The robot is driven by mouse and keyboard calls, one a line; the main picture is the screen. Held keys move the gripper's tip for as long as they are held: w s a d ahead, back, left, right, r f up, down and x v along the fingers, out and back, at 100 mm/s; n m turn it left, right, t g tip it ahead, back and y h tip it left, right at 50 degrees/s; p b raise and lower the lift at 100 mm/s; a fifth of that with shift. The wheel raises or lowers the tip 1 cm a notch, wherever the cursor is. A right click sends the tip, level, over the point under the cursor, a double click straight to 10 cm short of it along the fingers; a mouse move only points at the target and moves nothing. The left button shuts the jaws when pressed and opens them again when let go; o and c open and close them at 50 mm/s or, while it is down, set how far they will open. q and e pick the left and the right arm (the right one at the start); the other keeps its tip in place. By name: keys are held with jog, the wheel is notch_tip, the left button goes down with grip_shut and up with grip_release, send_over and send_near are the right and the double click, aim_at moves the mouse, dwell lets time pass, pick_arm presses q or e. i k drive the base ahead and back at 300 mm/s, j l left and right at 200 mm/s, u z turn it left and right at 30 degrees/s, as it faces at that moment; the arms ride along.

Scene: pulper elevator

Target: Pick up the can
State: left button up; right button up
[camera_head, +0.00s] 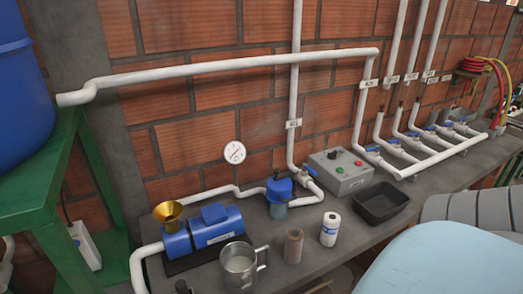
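A white cylinder with a blue label (329,230) stands upright near the front edge of the grey counter (345,214); it looks like the can. A brown cylinder (293,246) stands upright just to its left, apart from it. A metal mug with a side handle (238,268) stands further left. Neither of my grippers is in view, and nothing is seen touching these things.
A blue motor pump with a brass funnel (205,233) sits behind the mug. A control box (340,172) and a black tray (380,203) stand behind and right of the can. White pipes run along the brick wall. A light blue rounded surface (440,262) fills the lower right.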

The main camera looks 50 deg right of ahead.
aim_at(240, 268)
jog(key=l+z, duration=0.1)
jog(key=z, duration=1.15)
